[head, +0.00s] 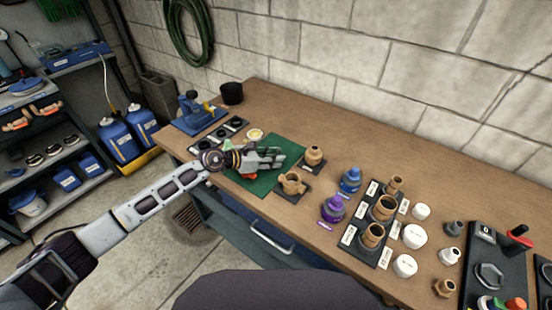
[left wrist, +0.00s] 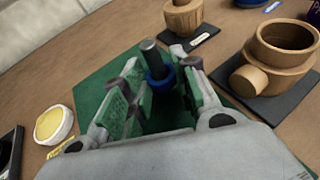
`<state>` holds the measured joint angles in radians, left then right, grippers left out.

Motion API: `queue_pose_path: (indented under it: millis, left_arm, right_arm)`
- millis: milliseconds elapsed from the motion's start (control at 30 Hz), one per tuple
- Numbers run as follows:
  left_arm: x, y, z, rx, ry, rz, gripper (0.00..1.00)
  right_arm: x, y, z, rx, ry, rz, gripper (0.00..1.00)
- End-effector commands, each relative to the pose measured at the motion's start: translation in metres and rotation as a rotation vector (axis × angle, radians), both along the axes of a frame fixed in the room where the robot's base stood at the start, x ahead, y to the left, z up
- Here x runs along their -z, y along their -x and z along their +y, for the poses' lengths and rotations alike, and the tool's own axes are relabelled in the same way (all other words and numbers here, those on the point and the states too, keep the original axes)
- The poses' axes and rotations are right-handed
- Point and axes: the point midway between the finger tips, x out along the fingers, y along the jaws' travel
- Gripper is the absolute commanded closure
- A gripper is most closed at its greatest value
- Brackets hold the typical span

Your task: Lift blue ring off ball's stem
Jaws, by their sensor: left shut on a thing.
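The blue ring (left wrist: 160,78) sits around a dark grey stem (left wrist: 150,54) between the fingers of my left gripper (left wrist: 163,80) in the left wrist view. The stem's top stands out above the ring, tilted in this picture. The ball below is mostly hidden by the fingers and palm. My left gripper (head: 272,158) is shut on the ring, low over the green mat (head: 259,186), which also shows in the left wrist view (left wrist: 96,84). In the head view the gripper hides the ring and stem. My right gripper is not in view.
A tan side-spout fitting (head: 292,183) and a tan valve body (head: 314,156) stand right of the mat. Purple (head: 333,209) and blue (head: 350,180) fittings stand farther right. A cream puck (head: 255,134) lies behind the gripper. Bare wood lies along the wall.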

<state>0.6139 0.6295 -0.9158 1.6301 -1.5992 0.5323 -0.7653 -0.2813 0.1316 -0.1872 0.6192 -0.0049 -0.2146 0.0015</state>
Motion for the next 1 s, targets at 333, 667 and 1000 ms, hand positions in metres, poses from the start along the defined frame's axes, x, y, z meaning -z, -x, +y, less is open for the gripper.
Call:
queue_pose_path:
  millis: [333, 667, 1000]
  left_arm:
    - [-0.022, 0.0, 0.0, 0.002, 0.001, -0.003, 0.8]
    - [-0.077, -0.001, 0.0, 0.002, 0.0, -0.005, 0.8]
    - [-0.15, 0.0, 0.0, 0.001, 0.0, -0.005, 0.8]
  right_arm:
    - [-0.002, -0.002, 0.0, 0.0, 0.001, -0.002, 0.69]
    - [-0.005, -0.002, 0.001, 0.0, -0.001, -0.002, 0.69]
    - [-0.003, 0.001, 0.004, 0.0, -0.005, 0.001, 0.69]
